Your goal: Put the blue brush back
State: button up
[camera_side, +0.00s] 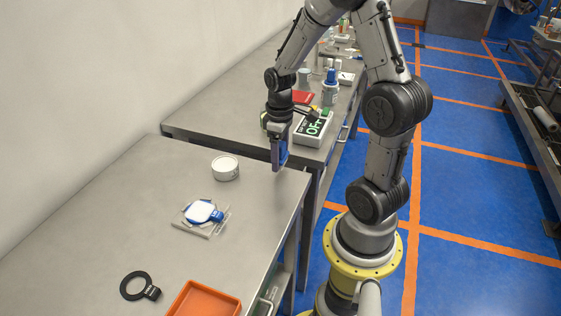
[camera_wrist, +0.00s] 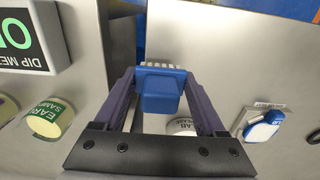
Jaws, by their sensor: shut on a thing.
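My gripper (camera_side: 279,160) hangs above the near table, close to its back right corner. It is shut on the blue brush (camera_wrist: 158,92), which also shows as a blue patch between the fingers in the side view (camera_side: 283,153). In the wrist view my gripper (camera_wrist: 158,82) has one finger on each side of the blue body, and pale bristles show at its far end. A blue and white piece (camera_side: 203,211) lies on a clear stand (camera_side: 187,229) on the near table, left of and nearer than my gripper. It also shows at right in the wrist view (camera_wrist: 263,127).
A round white tin (camera_side: 225,173) stands left of my gripper. A black ring with a tag (camera_side: 140,286) and an orange tray (camera_side: 180,303) lie at the table's front. A meter with a green display (camera_side: 313,127) and several bottles stand on the far table behind my gripper.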

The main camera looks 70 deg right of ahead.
jog(key=shift+f, duration=1.15)
jog(key=shift+s+f, duration=0.1)
jog(key=shift+f, duration=0.05)
jog(key=o, duration=1.3)
jog(key=shift+c, duration=0.2)
notch_tip(320, 180, up, 12)
jog(key=shift+a+r, duration=0.1)
jog(key=s+a+r+t, duration=0.2)
jog(key=s+a+r, duration=0.1)
jog(key=a, duration=0.5)
jog(key=s+a+r+t, duration=0.3)
jog(key=s+a, duration=0.3)
jog(key=a, duration=0.2)
jog(key=shift+a+r+t, duration=0.2)
jog(key=shift+r+t, duration=0.1)
jog(key=shift+r, duration=0.5)
